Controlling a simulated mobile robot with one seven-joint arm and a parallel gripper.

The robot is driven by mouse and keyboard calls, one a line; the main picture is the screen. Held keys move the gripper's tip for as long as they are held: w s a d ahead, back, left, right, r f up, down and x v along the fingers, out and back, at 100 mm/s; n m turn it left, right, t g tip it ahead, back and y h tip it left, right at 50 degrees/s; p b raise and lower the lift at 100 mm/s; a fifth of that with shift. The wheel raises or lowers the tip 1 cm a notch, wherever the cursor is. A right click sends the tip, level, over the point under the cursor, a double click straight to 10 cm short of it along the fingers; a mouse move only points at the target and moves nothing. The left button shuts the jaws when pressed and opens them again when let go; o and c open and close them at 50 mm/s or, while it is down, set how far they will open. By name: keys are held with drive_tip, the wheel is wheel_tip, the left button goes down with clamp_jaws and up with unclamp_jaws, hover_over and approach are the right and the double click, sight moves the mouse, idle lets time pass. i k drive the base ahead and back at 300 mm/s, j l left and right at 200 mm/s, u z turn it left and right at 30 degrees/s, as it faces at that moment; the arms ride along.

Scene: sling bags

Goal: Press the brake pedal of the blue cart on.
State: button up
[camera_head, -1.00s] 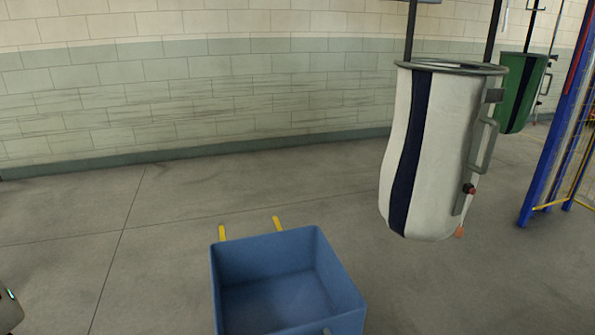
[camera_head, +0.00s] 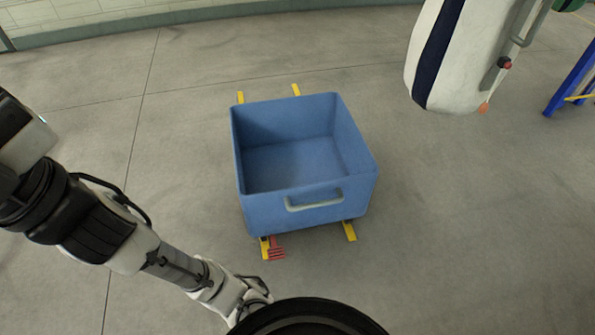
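The blue cart (camera_head: 308,203) stands on the floor in the middle of the view, an open, empty box with a light grey handle on its near side. Yellow bars stick out beneath its near and far sides. The red ribbed brake pedal (camera_head: 276,249) is low at the cart's near left corner, beside a yellow bar. I cannot tell whether it is up or pressed. My arm reaches in from the left and its wrist ends below the pedal in the picture. My gripper's fingers do not show, and a dark round shape covers the bottom edge there.
A white sling bag with a dark stripe (camera_head: 468,55) hangs at the upper right, clear of the floor. A blue frame (camera_head: 571,82) stands at the right edge. The wall runs along the back. Floor around the cart is bare.

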sight(274, 253)
drive_tip(key=k+j+z, duration=0.15)
drive_tip(key=j, duration=0.25)
drive_tip(key=j+z, duration=0.1)
drive_tip(key=j, duration=0.35)
drive_tip(key=k+j+z, duration=0.15)
drive_tip(key=j, duration=0.25)
drive_tip(key=k+j+z, duration=0.1)
drive_tip(key=j, duration=0.3)
drive_tip(key=k+j+z, duration=0.15)
drive_tip(key=j, duration=0.2)
drive_tip(key=k+j+z, duration=0.1)
drive_tip(key=j, duration=0.3)
drive_tip(key=k+j+z, duration=0.15)
drive_tip(key=k+j, duration=0.15)
drive_tip(key=i+j+u, duration=0.1)
drive_tip(key=i, duration=0.45)
drive_tip(key=i+j+u, duration=0.15)
drive_tip(key=i, duration=0.35)
drive_tip(key=j, duration=0.1)
